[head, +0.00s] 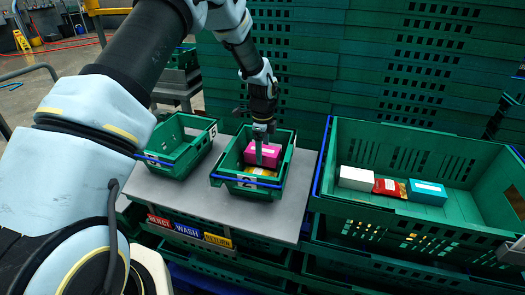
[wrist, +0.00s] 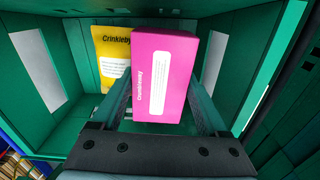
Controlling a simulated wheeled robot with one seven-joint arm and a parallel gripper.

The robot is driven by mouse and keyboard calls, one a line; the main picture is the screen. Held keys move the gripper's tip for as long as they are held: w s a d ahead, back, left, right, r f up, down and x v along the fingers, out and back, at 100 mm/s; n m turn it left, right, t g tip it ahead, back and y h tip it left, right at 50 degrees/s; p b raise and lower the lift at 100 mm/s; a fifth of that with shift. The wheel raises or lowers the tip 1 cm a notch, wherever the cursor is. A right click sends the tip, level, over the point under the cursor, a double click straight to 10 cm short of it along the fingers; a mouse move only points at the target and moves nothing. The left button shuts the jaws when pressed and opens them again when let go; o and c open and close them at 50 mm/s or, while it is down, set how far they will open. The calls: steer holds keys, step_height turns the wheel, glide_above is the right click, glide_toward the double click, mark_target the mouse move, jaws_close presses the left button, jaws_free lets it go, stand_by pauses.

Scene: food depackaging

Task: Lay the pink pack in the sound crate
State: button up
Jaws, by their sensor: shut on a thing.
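The pink pack (head: 254,152) is a box with a white label. It is held in the middle green crate (head: 216,182) on the grey table. My gripper (head: 265,155) reaches down into that crate and is shut on the pink pack. In the wrist view the fingers stand on either side of the pink pack (wrist: 179,40), over the crate's inside. A yellow pack (head: 262,172) lies beside it; it also shows in the wrist view (wrist: 108,45). I cannot tell whether the pink pack touches the crate floor, or which crate is called sound.
A small green crate (head: 160,163) stands at the left on the table (head: 185,195) and looks empty. A larger green crate (head: 385,215) at the right holds a white box (head: 355,178), a red pack (head: 390,188) and a blue box (head: 428,192). Stacked green crates (head: 330,50) rise behind.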

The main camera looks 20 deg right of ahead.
steer(key=shift+f+b, duration=0.3)
steer(key=shift+f, duration=0.35)
steer(key=o, duration=1.4)
steer(key=shift+r+p, duration=0.3)
steer(key=shift+r, duration=0.3)
step_height(320, 180, up, 12)
steer(key=b, duration=0.2)
steer(key=a+r+n, duration=0.2)
steer(key=a+n, duration=0.4)
steer(key=a, duration=0.5)
steer(key=a+r+n, duration=0.2)
steer(key=a+n, duration=0.4)
steer(key=a, duration=0.4)
steer(key=s+a+n+t, duration=0.1)
steer(key=s+a+n, duration=1.1)
steer(key=a, duration=0.4)
steer(key=shift+a+n+t, duration=0.3)
steer(key=shift+a+n, duration=0.05)
steer(key=shift+n, duration=0.45)
